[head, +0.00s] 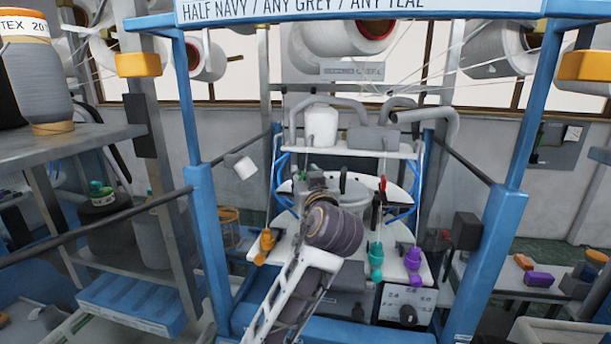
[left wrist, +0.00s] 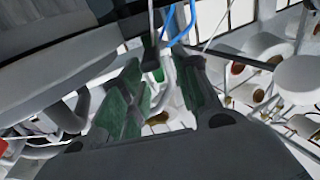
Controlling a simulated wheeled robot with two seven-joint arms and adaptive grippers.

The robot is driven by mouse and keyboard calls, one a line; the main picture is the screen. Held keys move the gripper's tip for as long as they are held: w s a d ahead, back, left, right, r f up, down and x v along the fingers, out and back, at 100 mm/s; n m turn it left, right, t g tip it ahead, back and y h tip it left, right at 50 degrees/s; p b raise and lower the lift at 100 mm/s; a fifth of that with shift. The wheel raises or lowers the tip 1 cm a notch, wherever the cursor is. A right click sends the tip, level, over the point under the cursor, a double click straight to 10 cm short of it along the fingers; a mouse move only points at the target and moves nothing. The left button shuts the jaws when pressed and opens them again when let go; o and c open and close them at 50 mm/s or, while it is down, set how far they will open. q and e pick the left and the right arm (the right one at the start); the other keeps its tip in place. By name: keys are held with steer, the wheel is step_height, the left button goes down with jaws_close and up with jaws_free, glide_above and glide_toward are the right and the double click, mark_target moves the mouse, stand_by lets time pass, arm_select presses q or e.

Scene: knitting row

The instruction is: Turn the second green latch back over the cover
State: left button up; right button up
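My left arm reaches up from the bottom of the head view to the knitting machine. Its thick dark wrist hides most of the gripper (head: 318,181) and what lies behind it. A small green part (head: 302,176) shows just left of the gripper; I cannot tell which latch it is. In the left wrist view, the gripper (left wrist: 156,68) has its two green-padded fingers apart. A green piece (left wrist: 157,73), perhaps the latch, shows between them, with gaps on both sides. A large grey rounded body (left wrist: 50,60) fills the upper left, perhaps the cover. My right gripper is in neither view.
A white curved plate (head: 405,200) surrounds the machine head. Orange (head: 266,243), teal (head: 376,258) and purple (head: 412,260) parts stand along its front. Blue posts (head: 203,230) flank the machine. Thin yarns cross overhead.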

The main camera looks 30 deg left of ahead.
arm_select(q)
steer(key=shift+a, duration=0.1)
jaws_close()
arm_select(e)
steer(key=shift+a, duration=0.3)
arm_select(q)
steer(key=shift+w, duration=0.1)
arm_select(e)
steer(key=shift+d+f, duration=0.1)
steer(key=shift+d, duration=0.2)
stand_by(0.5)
